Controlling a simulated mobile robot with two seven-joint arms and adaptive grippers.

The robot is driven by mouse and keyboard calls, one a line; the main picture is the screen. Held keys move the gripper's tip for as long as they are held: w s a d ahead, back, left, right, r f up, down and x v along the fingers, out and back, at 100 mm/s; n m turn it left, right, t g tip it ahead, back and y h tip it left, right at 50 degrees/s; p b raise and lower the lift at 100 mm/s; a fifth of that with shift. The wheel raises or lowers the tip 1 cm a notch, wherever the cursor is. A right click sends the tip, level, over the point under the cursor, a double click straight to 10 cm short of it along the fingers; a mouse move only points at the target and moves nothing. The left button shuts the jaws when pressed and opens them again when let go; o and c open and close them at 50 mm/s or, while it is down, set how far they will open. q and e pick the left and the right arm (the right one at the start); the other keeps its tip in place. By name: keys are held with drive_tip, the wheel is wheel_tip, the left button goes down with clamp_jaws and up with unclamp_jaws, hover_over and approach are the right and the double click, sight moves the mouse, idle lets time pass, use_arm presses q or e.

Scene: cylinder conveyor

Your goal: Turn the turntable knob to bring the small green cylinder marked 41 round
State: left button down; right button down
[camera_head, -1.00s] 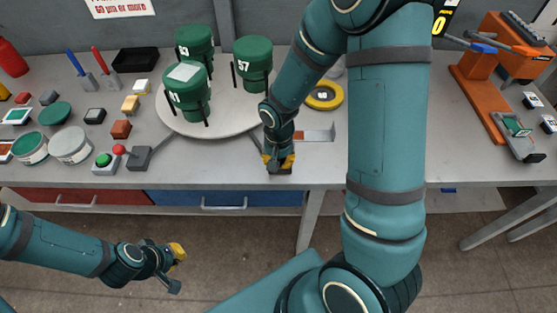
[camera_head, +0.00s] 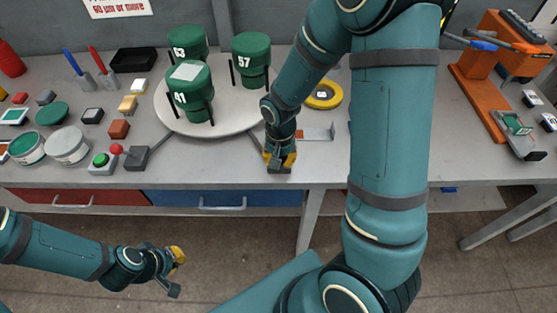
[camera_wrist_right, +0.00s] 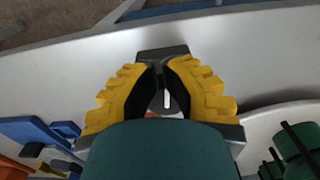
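The white turntable (camera_head: 232,123) carries three green cylinders. The cylinder marked 41 (camera_head: 190,104) stands upright at the front left, with a pale square on its top. The cylinder marked 57 (camera_head: 250,62) is at the right, and another (camera_head: 187,40), its number hard to read, is at the back left. My right gripper (camera_head: 280,165) is low at the table's front edge, right of the turntable. In the right wrist view its yellow fingers (camera_wrist_right: 160,80) close around the dark knob (camera_wrist_right: 166,98), which has a white line. My left gripper (camera_head: 176,270) hangs in front of the table, open and empty.
A grey box (camera_head: 136,158) and a button box with a green button (camera_head: 101,160) stand left of the turntable. Tubs and small blocks crowd the left side. An orange stand (camera_head: 480,80) is at the right.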

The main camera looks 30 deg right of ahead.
drive_tip(key=shift+w+d, duration=0.2)
drive_tip(key=shift+d, duration=0.05)
drive_tip(key=shift+s, duration=0.15)
drive_tip(key=shift+s+a, duration=0.1)
drive_tip(key=shift+s, duration=0.1)
drive_tip(key=shift+r, duration=0.1)
wheel_tip(320, 180, up, 6)
drive_tip(key=p, duration=0.4)
drive_tip(key=shift+s+a, duration=0.1)
drive_tip(key=shift+s, duration=0.05)
